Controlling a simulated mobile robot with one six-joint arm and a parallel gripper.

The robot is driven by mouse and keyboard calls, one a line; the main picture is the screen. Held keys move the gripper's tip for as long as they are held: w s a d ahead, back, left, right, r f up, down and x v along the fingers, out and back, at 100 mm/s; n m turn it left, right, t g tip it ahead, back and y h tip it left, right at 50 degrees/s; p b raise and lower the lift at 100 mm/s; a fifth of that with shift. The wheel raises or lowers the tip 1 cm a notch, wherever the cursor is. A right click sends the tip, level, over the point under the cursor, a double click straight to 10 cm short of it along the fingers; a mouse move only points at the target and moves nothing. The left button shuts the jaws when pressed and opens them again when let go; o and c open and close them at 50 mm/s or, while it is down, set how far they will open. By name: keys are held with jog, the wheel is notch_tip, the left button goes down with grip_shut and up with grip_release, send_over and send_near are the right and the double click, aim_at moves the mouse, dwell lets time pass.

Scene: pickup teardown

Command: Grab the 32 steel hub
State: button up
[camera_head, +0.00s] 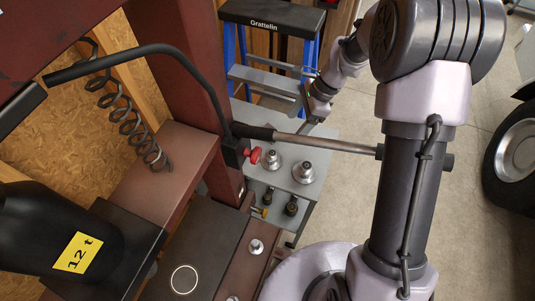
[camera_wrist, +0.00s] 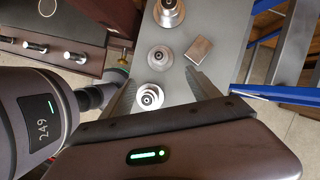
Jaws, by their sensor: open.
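Silver stepped steel hubs stand on the grey bench top. In the wrist view I see a near hub (camera_wrist: 150,95), a middle hub (camera_wrist: 160,57) and a far hub (camera_wrist: 168,10). No size marking is legible, so I cannot tell which is the 32 hub. Two hubs also show in the head view, a left one (camera_head: 271,159) and a right one (camera_head: 304,171). My gripper (camera_wrist: 160,76) is open, its fingers appearing either side of the near hub in the wrist view. Nothing is held. In the head view its fingertips are hard to make out.
A small metal block (camera_wrist: 199,49) lies beside the middle hub. The dark red press frame (camera_head: 190,70), with a long lever (camera_head: 320,141), stands left of the grey bench (camera_head: 318,160). A blue-legged Grattelin stool (camera_head: 270,15) stands behind. A wheel (camera_head: 515,150) is far right.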

aim_at(273, 153)
jog(key=b+x, duration=0.3)
jog(key=x, duration=1.4)
jog(key=shift+a+f+b, duration=0.15)
jog(key=shift+f+b, duration=0.15)
jog(key=shift+b, duration=0.1)
jog(key=shift+r, duration=0.15)
jog(key=shift+c, duration=0.2)
grip_shut()
